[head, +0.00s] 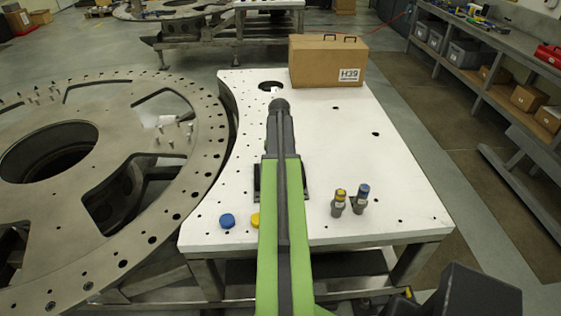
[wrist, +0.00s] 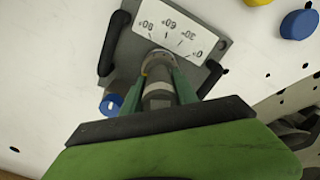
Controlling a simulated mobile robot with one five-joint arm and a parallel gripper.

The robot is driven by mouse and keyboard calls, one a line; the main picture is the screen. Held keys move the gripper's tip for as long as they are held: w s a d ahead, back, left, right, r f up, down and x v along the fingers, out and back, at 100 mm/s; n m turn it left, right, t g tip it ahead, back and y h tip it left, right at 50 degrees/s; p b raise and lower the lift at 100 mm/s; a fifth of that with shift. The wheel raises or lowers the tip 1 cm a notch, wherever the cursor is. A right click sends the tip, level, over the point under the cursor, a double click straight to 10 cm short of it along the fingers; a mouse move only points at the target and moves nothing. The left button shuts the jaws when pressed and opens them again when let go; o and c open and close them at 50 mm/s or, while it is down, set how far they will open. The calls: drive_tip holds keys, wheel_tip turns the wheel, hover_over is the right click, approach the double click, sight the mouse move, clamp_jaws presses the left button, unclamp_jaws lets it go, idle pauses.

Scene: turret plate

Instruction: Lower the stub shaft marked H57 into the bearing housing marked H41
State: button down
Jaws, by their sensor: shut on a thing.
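My gripper (wrist: 159,76) is shut on a grey round shaft (wrist: 158,97) with a tan ring at its far end; no mark on it is readable. In the wrist view the shaft's far end overlaps a dark grey fixture (wrist: 122,58) with two black handles and a white angle scale (wrist: 172,30). I cannot tell whether they touch or are apart. No H41 label shows, and the housing's bore is not visible. In the head view my arm covers the gripper and most of this fixture (head: 304,181).
Two grey pins, one yellow-topped (head: 339,203) and one blue-topped (head: 360,199), stand right of my arm on the white table (head: 370,160). A blue cap (head: 227,220) and a yellow cap (head: 255,219) lie left. A box marked H39 (head: 325,62) stands behind; a turret plate (head: 110,110) is left.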

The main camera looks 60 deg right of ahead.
drive_tip(key=c, duration=0.9)
unclamp_jaws()
wheel_tip(320, 180, up, 18)
drive_tip(key=p, duration=1.7)
drive_tip(key=shift+f, duration=0.2)
drive_tip(key=shift+f, duration=0.1)
